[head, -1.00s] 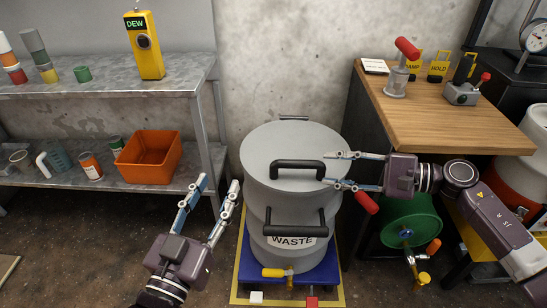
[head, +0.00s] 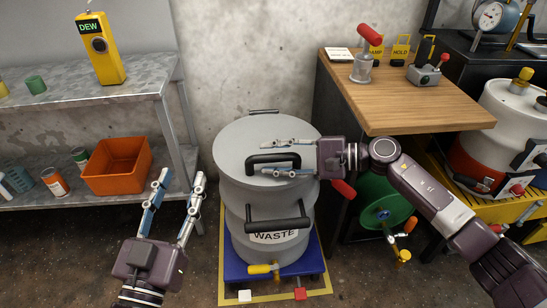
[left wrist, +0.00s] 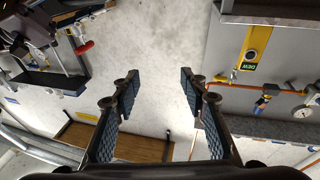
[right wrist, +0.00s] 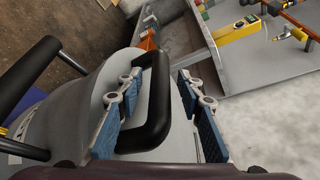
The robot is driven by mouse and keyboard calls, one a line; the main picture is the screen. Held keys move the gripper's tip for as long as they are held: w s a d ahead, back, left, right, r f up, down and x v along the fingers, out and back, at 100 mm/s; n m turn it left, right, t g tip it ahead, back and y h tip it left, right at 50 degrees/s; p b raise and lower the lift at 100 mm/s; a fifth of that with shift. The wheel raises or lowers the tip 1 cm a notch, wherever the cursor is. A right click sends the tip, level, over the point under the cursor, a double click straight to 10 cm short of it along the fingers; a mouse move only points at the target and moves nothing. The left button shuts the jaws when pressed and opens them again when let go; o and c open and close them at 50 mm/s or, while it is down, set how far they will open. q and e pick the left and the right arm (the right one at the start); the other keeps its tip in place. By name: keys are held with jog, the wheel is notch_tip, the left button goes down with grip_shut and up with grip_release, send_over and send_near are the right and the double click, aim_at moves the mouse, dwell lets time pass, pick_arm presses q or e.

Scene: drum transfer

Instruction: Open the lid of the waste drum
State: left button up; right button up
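The grey waste drum (head: 235,200) stands upright, its round lid (head: 240,140) closed on top. The lid's black handle (head: 270,158) also shows in the right wrist view (right wrist: 157,110). My right gripper (head: 265,158) is over the lid, with its open fingers on either side of the handle. In the right wrist view the handle lies between the fingers, with gaps showing, so it is not gripped. My left gripper (head: 181,174) is open and empty, left of the drum; in the left wrist view only wall and furniture show beyond its fingers.
The drum stands on a blue platform (head: 315,262) inside a yellow floor outline. A second black handle (head: 277,224) is on its front. A metal shelf (head: 140,95) with an orange bin (head: 117,165) is left; a wooden table (head: 410,100) and green drum (head: 380,208) are right.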

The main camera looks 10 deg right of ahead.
jog(key=shift+c, duration=0.4)
grip_shut()
